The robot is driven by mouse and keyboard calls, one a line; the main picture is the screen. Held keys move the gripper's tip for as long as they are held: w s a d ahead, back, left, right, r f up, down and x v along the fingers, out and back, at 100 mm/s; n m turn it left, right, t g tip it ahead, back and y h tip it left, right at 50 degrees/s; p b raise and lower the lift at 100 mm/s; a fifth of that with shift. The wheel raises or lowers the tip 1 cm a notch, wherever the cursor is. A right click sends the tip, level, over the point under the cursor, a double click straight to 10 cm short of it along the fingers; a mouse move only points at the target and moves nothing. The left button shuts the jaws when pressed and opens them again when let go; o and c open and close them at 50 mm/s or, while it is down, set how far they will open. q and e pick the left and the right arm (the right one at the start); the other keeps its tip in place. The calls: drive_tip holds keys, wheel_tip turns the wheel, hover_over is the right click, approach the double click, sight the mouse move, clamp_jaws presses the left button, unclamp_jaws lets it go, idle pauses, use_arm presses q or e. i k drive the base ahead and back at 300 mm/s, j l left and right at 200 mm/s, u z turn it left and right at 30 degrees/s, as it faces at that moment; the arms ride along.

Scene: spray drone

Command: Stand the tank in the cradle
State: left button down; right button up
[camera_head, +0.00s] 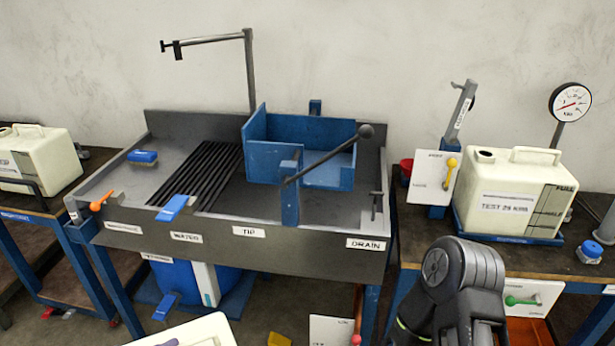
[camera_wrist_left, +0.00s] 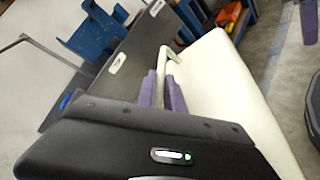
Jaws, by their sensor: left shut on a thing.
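A cream-white tank (camera_head: 190,332) shows at the bottom edge of the head view, mostly cut off. In the left wrist view the tank (camera_wrist_left: 225,85) fills the right side. My left gripper (camera_wrist_left: 165,88) has its purple fingers shut on the tank's handle. The tank is held in front of the bench, apart from the cradle. The blue cradle (camera_head: 275,160), an open-fronted box, sits empty on the grey sink bench behind the TIP label. Part of it also shows in the left wrist view (camera_wrist_left: 92,38). My right gripper is out of view; only a dark part of that arm shows.
A black lever with a ball end (camera_head: 366,131) slants across the cradle's front. Slatted bars (camera_head: 200,172) and a blue brush (camera_head: 142,156) lie left of it. Another tank (camera_head: 510,195) stands on the right bench, and one (camera_head: 38,160) on the left bench.

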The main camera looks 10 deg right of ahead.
sight(305, 164)
drive_tip(key=j+z, duration=0.75)
drive_tip(key=j, duration=0.15)
drive_tip(key=j+z, duration=0.4)
